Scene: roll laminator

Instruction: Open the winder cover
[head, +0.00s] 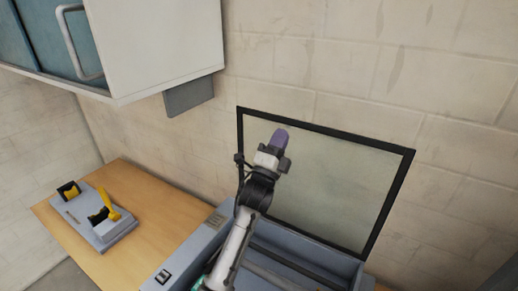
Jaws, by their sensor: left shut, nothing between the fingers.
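The winder cover (335,190) is a see-through panel in a black frame. It stands raised and leaning at the back of the blue-grey laminator (215,222), with the brick wall behind it. The trough (300,262) below it is exposed. My left gripper (280,138) is shut and empty, with purple fingertips pointing up. In the picture it overlaps the upper left part of the cover; I cannot tell whether it touches the panel. My left arm hides part of the laminator. My right gripper is out of view.
A wooden bench (150,255) is to the left. On it is a grey plate with black and yellow parts (108,215). A white wall cabinet (155,45) with a handle hangs at the upper left, above a small grey box (188,96).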

